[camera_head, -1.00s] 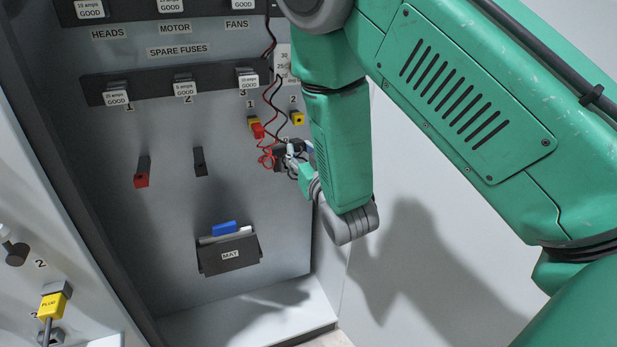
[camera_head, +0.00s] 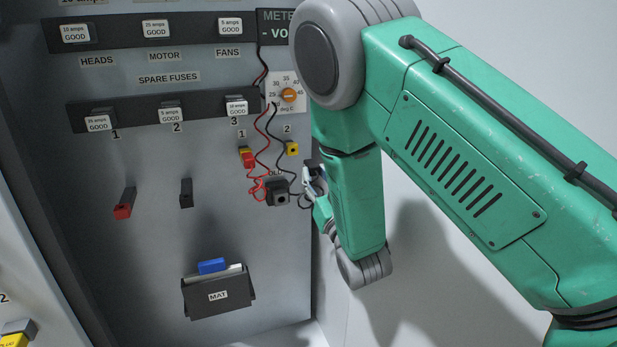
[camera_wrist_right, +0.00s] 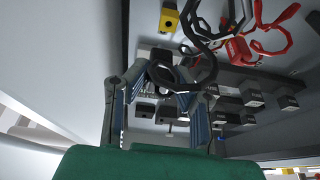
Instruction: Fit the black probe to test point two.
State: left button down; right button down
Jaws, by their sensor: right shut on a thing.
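Test point two is a yellow socket (camera_head: 292,148) under the label 2 on the grey panel; it also shows in the right wrist view (camera_wrist_right: 168,20). My right gripper (camera_head: 309,183) is below and to the right of it, apart from the panel sockets. In the right wrist view my right gripper (camera_wrist_right: 163,82) is shut on a small dark piece, the black probe (camera_wrist_right: 164,74), with its black lead (camera_wrist_right: 211,60) looping away. The probe's tip is hard to make out. The red probe (camera_head: 248,160) sits at the yellow test point one. My left gripper is out of view.
A dark socket block (camera_head: 277,192) is just left of my right gripper. Red and black leads hang from the meter (camera_head: 276,28) past a dial (camera_head: 288,95). Fuse rows (camera_head: 170,112), two switches (camera_head: 186,193) and a MAT pocket (camera_head: 218,297) are on the panel.

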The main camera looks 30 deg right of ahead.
aim_at(309, 166)
jog(key=shift+w+d, duration=0.4)
jog(key=shift+w, duration=0.1)
jog(key=shift+w+d, duration=0.1)
jog(key=shift+w, duration=1.7)
jog(key=shift+s+d, duration=0.1)
jog(key=shift+d, duration=0.05)
jog(key=shift+a+r, duration=0.2)
jog(key=shift+a, duration=0.3)
jog(key=shift+a+r, duration=0.2)
jog(key=shift+a, duration=0.25)
